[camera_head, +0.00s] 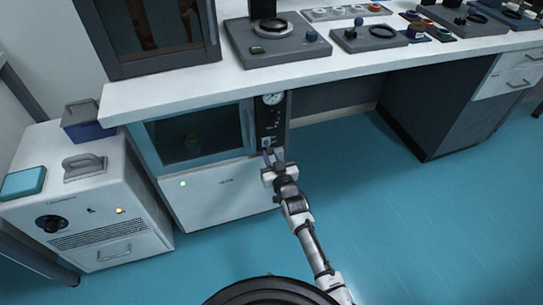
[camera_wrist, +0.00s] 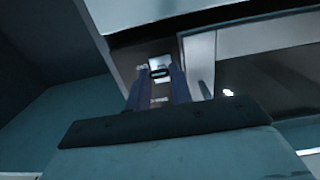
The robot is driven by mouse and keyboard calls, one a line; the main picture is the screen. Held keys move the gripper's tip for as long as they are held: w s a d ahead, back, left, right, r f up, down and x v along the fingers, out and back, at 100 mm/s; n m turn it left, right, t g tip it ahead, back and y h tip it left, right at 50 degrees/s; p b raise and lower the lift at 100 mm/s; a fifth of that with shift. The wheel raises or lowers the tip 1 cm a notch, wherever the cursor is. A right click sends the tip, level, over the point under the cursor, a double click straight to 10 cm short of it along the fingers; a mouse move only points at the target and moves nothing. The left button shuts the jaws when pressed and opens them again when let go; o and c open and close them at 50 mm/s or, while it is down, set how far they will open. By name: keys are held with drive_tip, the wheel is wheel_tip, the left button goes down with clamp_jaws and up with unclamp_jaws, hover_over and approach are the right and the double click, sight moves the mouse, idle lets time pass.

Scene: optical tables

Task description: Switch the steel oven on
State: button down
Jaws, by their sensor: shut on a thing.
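The steel oven (camera_head: 215,185) stands under the white bench, with a dark glass door (camera_head: 190,135) and a dark control panel (camera_head: 270,112) on its right. A round gauge (camera_head: 272,98) is at the panel's top. A small green light (camera_head: 183,183) shows on the oven's lower front. My gripper (camera_head: 269,155) is at the bottom of the panel. In the wrist view my gripper (camera_wrist: 158,90) has its two fingers close on either side of a small switch (camera_wrist: 160,72) with a pale plate and dark outline. It is shut on this switch. The switch's exact position is too small to tell.
A white cabinet (camera_head: 80,235) with a black dial stands left of the oven, bearing a blue bin (camera_head: 88,128), a grey handled item (camera_head: 84,168) and a teal box (camera_head: 23,183). The bench top (camera_head: 165,97) overhangs the oven. The floor (camera_head: 400,220) at right is clear.

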sight(270, 154)
drive_tip(key=shift+s+r+g+h+p, duration=0.1)
drive_tip(key=shift+r+g+h+p, duration=0.3)
drive_tip(key=shift+r+g+p, duration=1.5)
drive_tip(key=p, duration=0.7)
drive_tip(key=shift+f+g+h, duration=0.25)
drive_tip(key=shift+g+h, duration=0.15)
drive_tip(key=shift+w+a+r+g+h+p, duration=0.1)
drive_tip(key=shift+w+r+g+h+p, duration=0.2)
drive_tip(key=shift+g+p, duration=0.85)
drive_tip(key=shift+w+r+g+h+p, duration=0.1)
drive_tip(key=shift+r+g+h+p, duration=0.2)
drive_tip(key=shift+g+p, duration=0.8)
drive_tip(key=shift+w+a+r+g+h+p, duration=0.15)
drive_tip(key=shift+g+h+p, duration=0.25)
drive_tip(key=shift+g+p, duration=0.7)
drive_tip(key=shift+w+d, duration=0.1)
drive_tip(key=c, duration=1.2)
unclamp_jaws()
drive_tip(key=shift+c, duration=0.2)
